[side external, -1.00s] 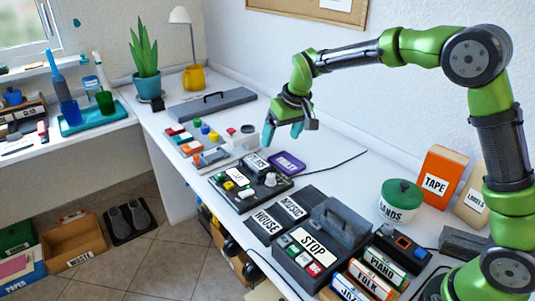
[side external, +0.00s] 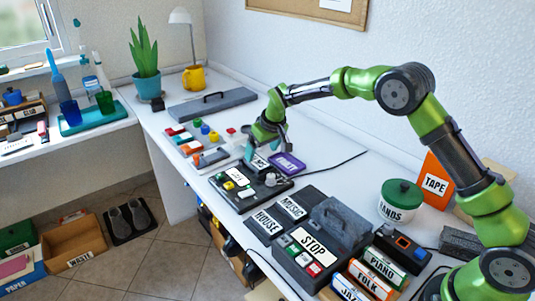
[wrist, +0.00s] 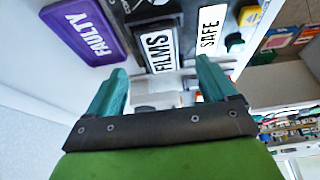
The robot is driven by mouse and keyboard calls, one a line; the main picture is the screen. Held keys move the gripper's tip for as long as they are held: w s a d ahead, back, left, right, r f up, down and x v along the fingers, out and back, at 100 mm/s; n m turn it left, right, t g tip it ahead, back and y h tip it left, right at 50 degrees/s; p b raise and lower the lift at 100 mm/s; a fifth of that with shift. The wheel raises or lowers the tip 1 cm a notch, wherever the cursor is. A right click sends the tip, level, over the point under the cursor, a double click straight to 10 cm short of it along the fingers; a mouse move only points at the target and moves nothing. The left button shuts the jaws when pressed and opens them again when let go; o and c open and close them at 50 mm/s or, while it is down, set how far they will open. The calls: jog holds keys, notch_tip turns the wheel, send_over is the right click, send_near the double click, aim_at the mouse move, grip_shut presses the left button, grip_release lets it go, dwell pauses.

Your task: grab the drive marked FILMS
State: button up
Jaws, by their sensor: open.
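The drive marked FILMS (wrist: 162,50) is a dark block with a white label. In the wrist view it lies just beyond the fingertips of my gripper (wrist: 160,70), roughly between them. In the side view the drive (side external: 259,164) stands at the far end of the black panel marked SAFE (side external: 236,176), and its label is partly hidden by my gripper (side external: 266,150). My gripper is open, with teal fingers pointing down close above the drive. Nothing is held. I cannot tell whether a finger touches the drive.
A purple tray marked FAULTY (side external: 288,163) lies right beside the drive. The SAFE panel carries coloured buttons and a grey knob (side external: 271,179). A board with coloured blocks (side external: 197,138) lies behind to the left. Black plates marked HOUSE (side external: 265,222) and MUSIC (side external: 291,206) lie nearer.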

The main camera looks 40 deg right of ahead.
aim_at(257, 162)
jog(key=x, duration=0.5)
jog(key=shift+w, duration=0.1)
